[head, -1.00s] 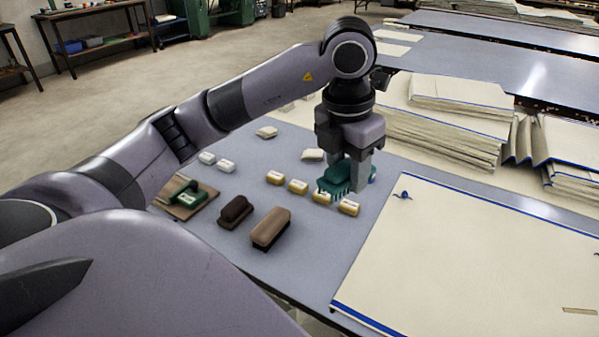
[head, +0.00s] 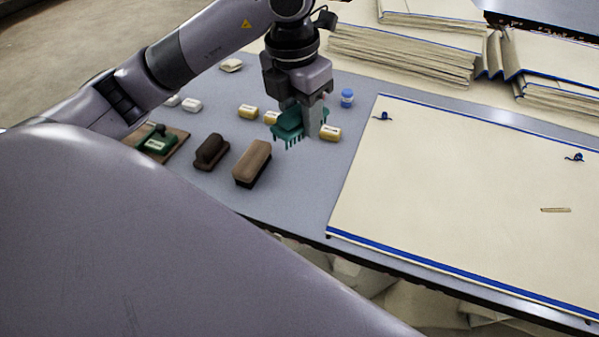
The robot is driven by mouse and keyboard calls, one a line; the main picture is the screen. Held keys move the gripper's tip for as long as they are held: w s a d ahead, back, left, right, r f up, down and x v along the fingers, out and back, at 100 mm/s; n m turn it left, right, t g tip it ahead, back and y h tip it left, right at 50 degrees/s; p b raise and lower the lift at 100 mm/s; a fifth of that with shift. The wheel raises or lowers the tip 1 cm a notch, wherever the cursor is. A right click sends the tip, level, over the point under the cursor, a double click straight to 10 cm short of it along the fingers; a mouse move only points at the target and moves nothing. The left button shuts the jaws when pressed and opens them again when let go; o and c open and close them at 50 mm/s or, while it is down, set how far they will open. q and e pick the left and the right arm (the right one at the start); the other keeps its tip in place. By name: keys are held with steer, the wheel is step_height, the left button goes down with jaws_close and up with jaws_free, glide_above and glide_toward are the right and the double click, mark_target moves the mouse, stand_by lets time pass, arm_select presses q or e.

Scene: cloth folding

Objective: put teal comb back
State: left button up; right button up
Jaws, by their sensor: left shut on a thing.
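The teal comb (head: 287,126) is in the head view, held with its teeth pointing down. My left gripper (head: 298,122) is shut on it, over the grey-blue table and close to the yellow blocks. The gripper's fingers hide part of the comb. I cannot tell whether the comb touches the table. My right gripper is not in view.
Yellow blocks (head: 330,133) stand by the comb. A brown brush (head: 252,163), a dark brush (head: 211,151) and a green tool (head: 158,142) on a brown board lie to the left. A blue-capped jar (head: 347,97) stands behind. A cream cloth (head: 460,190) with blue edges covers the right.

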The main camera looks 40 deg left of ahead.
mark_target(302, 184)
arm_select(q)
step_height(302, 184, down, 14)
steer(key=shift+f+b, duration=0.1)
steer(key=shift+b, duration=0.75)
steer(key=shift+f, duration=0.2)
steer(key=o, duration=1)
steer(key=shift+r, duration=0.1)
steer(key=shift+r, duration=0.1)
